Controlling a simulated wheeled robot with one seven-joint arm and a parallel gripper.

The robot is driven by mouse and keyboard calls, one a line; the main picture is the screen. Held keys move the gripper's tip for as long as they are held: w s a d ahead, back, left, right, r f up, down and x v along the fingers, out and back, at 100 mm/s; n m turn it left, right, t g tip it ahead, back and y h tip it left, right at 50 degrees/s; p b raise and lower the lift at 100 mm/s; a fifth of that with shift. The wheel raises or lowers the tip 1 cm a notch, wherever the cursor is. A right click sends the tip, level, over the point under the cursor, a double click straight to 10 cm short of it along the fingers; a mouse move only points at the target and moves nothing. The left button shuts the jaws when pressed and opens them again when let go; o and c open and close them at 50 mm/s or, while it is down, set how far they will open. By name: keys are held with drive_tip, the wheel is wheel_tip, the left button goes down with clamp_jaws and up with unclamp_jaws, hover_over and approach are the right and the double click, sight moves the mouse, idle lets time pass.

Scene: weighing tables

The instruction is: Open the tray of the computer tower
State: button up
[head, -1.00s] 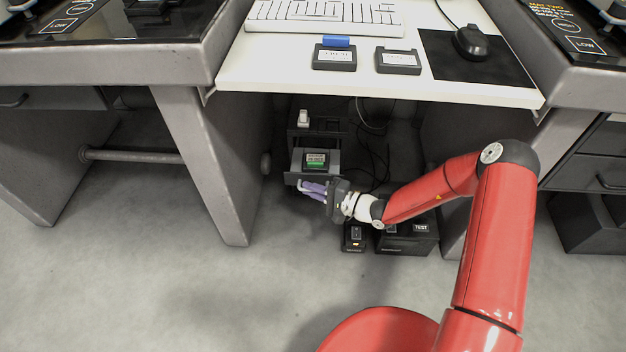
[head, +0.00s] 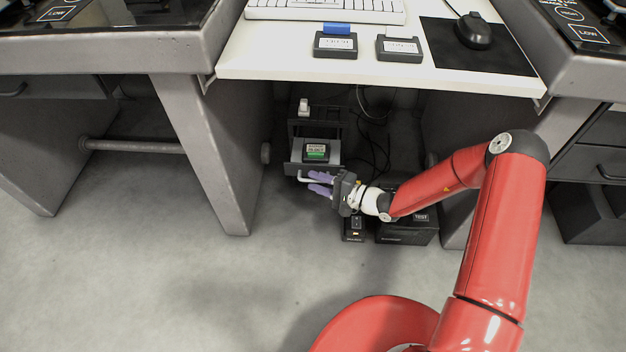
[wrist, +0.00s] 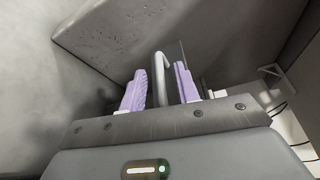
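The computer tower (head: 303,130) stands dark under the white desk. Its grey tray (head: 297,167) sticks out from its front, with a black cartridge with a green label (head: 316,152) lying on it. A pale handle (head: 304,179) is on the tray's front; it also shows in the wrist view (wrist: 161,64). My gripper (head: 319,183) is at the handle, its two purple fingers apart. In the wrist view the fingers (wrist: 160,88) stand on either side of the handle, with visible gaps. Contact with the handle cannot be told for sure.
A small switch box (head: 354,228) with an orange light and a black box marked TEST (head: 408,232) stand on the floor right of the tower. The white desk (head: 280,62) overhangs, with a grey table leg (head: 205,160) to the left. The floor in front is clear.

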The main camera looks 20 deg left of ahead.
drive_tip(key=d, duration=0.6)
drive_tip(key=shift+s+r, duration=0.3)
drive_tip(key=shift+s, duration=0.15)
drive_tip(key=s+d+r+n+t+h, duration=0.1)
drive_tip(key=s+d+r+h, duration=0.4)
drive_tip(key=d+r, duration=0.3)
drive_tip(key=s+d+r+n+t+h+p, duration=0.1)
drive_tip(key=s+d+r+h, duration=0.5)
drive_tip(key=r, duration=0.9)
drive_tip(key=s+d+r+n+t+h+p, duration=0.1)
drive_tip(key=s+d+r+n+h, duration=0.1)
drive_tip(key=s+d+r+h, duration=0.3)
drive_tip(key=s+d+r, duration=0.4)
drive_tip(key=d+r, duration=0.2)
drive_tip(key=r, duration=0.1)
drive_tip(key=shift+s+d+h, duration=0.15)
drive_tip(key=shift+d+h, duration=0.15)
drive_tip(key=shift+h, duration=0.1)
